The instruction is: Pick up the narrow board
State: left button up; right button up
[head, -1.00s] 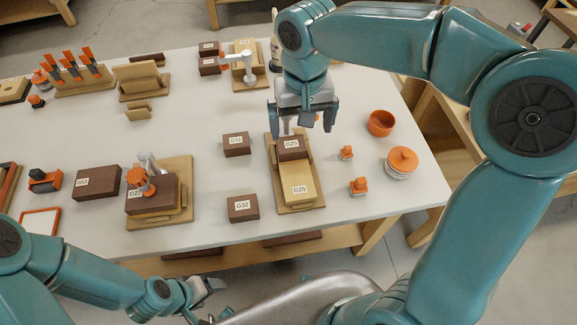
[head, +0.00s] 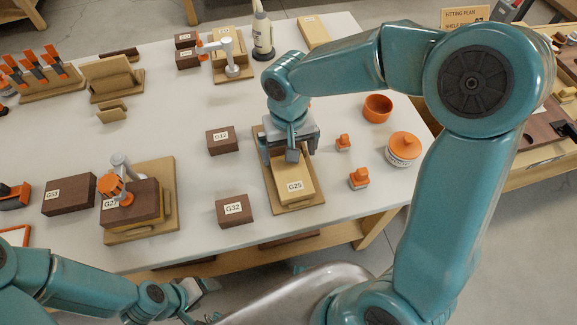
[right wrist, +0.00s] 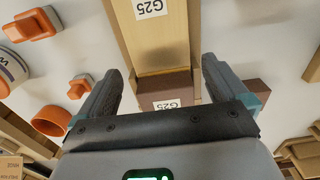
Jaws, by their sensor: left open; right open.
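A pale wooden board labelled G25 (head: 292,186) lies lengthwise in a wooden tray (head: 308,206) near the front of the table. It also shows in the right wrist view (right wrist: 160,42). A dark brown block labelled G25 (right wrist: 168,92) sits at its far end; my gripper hides it in the head view. My right gripper (head: 286,152) is open over that far end, fingers pointing down. In the right wrist view its fingers (right wrist: 160,85) are on either side of the block and board end; I cannot tell whether they touch. My left gripper (head: 203,298) is open and empty below the table's front edge.
Brown blocks G12 (head: 220,140) and G32 (head: 234,211) stand left of the tray. Orange-knobbed pieces (head: 359,179), an orange bowl (head: 377,108) and a lidded jar (head: 403,149) stand to its right. Another pale board (head: 314,31) lies at the back.

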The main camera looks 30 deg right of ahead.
aim_at(289, 165)
jog(key=f, duration=0.4)
jog(key=shift+s+f, duration=0.2)
jog(key=shift+f, duration=0.55)
jog(key=c, duration=1)
jog(key=shift+r, duration=0.1)
